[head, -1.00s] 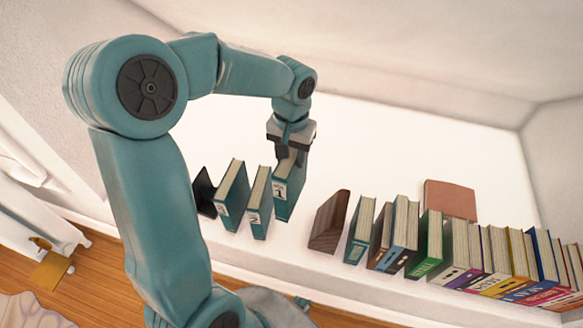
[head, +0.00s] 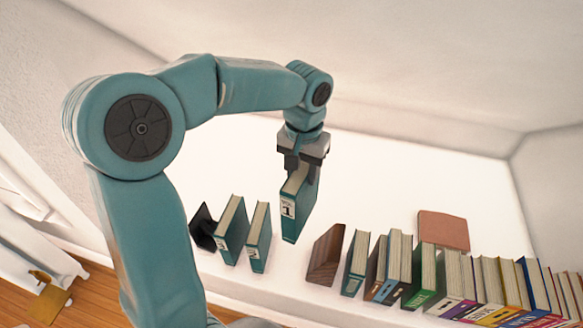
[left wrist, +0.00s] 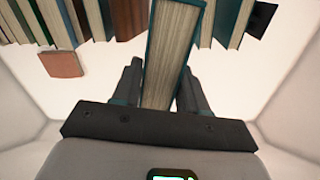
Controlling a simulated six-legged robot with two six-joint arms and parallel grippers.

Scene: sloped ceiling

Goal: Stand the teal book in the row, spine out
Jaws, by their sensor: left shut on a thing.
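My left gripper (head: 302,165) is shut on a teal book (head: 297,208) with a white label marked 1 on its spine. The book hangs roughly upright, spine toward the shelf's front edge. The left wrist view shows its page block (left wrist: 170,55) between the two fingers. Two more teal books stand to its left, one (head: 232,230) beside a black bookend (head: 202,228) and one (head: 258,238) nearer the held book. A wooden bookend (head: 325,256) stands to the right, apart from the held book. My right gripper is out of view.
A long row of books (head: 424,275) runs right from the wooden bookend. A reddish-brown flat thing (head: 443,231) lies behind that row. The white shelf (head: 375,170) is clear behind the teal books, below the sloped ceiling (head: 400,70).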

